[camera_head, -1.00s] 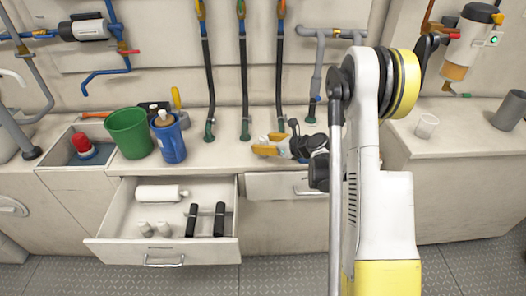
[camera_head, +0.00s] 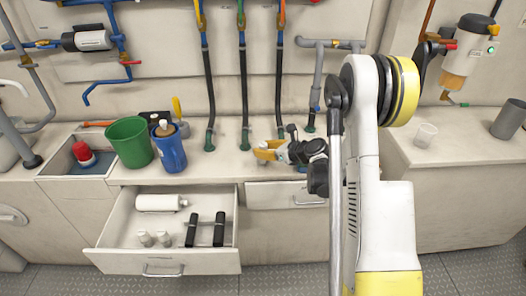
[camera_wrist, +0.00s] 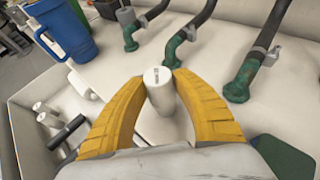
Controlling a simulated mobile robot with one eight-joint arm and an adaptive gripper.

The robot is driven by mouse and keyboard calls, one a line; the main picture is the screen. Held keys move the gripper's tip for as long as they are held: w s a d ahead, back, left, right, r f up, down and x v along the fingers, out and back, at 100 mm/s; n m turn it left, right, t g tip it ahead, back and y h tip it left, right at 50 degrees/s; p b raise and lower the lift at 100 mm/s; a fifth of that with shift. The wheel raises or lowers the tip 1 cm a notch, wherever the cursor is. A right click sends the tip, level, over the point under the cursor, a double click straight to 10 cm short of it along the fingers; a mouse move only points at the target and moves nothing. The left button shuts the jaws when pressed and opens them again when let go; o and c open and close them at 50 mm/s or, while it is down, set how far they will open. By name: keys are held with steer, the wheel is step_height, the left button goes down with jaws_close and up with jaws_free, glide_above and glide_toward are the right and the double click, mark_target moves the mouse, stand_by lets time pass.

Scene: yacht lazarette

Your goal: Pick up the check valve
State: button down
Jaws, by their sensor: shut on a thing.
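The check valve looks to be the pale grey-white cylinder (camera_wrist: 160,92) with a small dark mark on its top end, in the middle of the wrist view. My gripper (camera_wrist: 158,82) has its two yellow fingers closed around it, one on each side. The cylinder stands roughly upright between the fingers, and its lower end is partly hidden. In the head view my gripper (camera_head: 264,151) is over the counter, in front of the hoses. The valve cannot be made out clearly there.
Hoses with green bases (camera_head: 245,143) rise behind my gripper. The blue jug (camera_head: 169,150) and green bucket (camera_head: 130,143) stand to the left. An open drawer (camera_head: 165,252) holding bottles and black cylinders juts out front left.

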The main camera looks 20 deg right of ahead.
mark_target(266, 144)
steer(key=r, duration=0.1)
steer(key=r+p, duration=0.1)
steer(key=r, duration=0.1)
steer(key=shift+s+d+r+p, duration=0.2)
steer(key=shift+s+d+p, duration=0.15)
steer(key=shift+d, duration=0.05)
steer(key=s+d+r+p, duration=0.3)
steer(key=s+d+r, duration=0.3)
steer(key=s+d, duration=0.1)
steer(key=shift+d+p, duration=0.35)
steer(key=shift+d, duration=0.05)
steer(key=shift+s, duration=0.1)
